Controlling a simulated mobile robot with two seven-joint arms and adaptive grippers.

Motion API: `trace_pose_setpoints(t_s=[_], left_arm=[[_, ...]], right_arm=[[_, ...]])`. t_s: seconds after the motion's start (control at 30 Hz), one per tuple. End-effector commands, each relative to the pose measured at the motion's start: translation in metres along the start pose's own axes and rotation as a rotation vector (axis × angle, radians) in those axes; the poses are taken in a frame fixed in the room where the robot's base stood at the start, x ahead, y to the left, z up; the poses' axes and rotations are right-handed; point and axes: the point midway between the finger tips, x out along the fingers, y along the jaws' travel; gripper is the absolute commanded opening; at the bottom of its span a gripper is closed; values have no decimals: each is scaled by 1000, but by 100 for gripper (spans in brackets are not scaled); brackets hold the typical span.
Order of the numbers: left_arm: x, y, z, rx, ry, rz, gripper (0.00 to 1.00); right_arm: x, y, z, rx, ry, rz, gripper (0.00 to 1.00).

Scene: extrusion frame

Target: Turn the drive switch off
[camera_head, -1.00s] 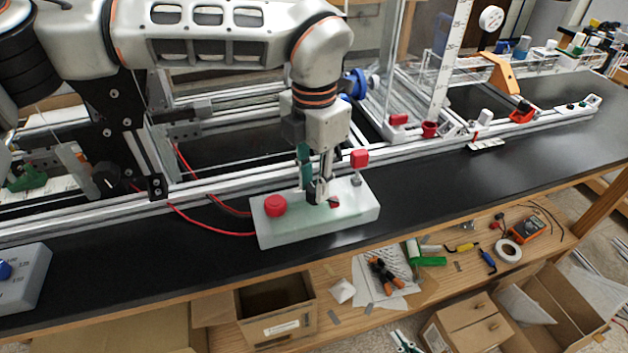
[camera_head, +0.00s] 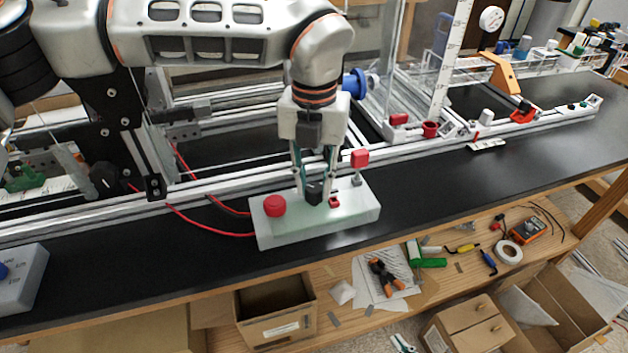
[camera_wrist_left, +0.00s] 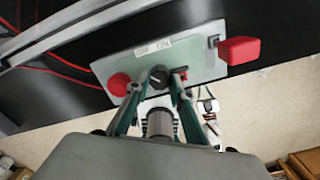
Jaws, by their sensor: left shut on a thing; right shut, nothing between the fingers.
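A pale control box (camera_head: 345,225) sits on the black bench top. It carries a red round button (camera_head: 274,205), a black knob (camera_head: 314,192), a small red switch (camera_head: 335,202) and a red block on a metal stem (camera_head: 360,158). My left gripper (camera_head: 316,202) comes down from above, its fingers on either side of the black knob; in the left wrist view the knob (camera_wrist_left: 158,76) is between the fingertips. The fingertips of my right gripper (camera_head: 402,343) show at the bottom edge, shut and empty, in front of the bench.
Aluminium rails (camera_head: 225,187) run behind the box. Red cables (camera_head: 215,228) lead from its left end. A grey box with a blue knob (camera_head: 22,280) stands at the left. The shelf below holds a cardboard box (camera_head: 275,310) and tools.

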Motion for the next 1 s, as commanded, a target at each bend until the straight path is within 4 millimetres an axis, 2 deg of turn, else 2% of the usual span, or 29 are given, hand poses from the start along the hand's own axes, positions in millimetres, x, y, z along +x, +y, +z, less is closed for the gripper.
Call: trace_pose_setpoints(t_s=[0.47,0.5,0.53,0.87,1.0], left_arm=[[-2,0,1,-14,-3,-2,1],[-2,0,1,-14,-3,-2,30],[-2,0,1,-14,-3,-2,38],[-1,0,0,-13,-1,-1,39],[-9,0,1,-13,-3,-1,39]], right_arm=[[0,0,0,0,0,0,0],[0,0,0,0,0,0,0],[0,0,0,0,0,0,0],[0,1,0,-1,0,1,0],[0,1,0,-2,0,1,0]])
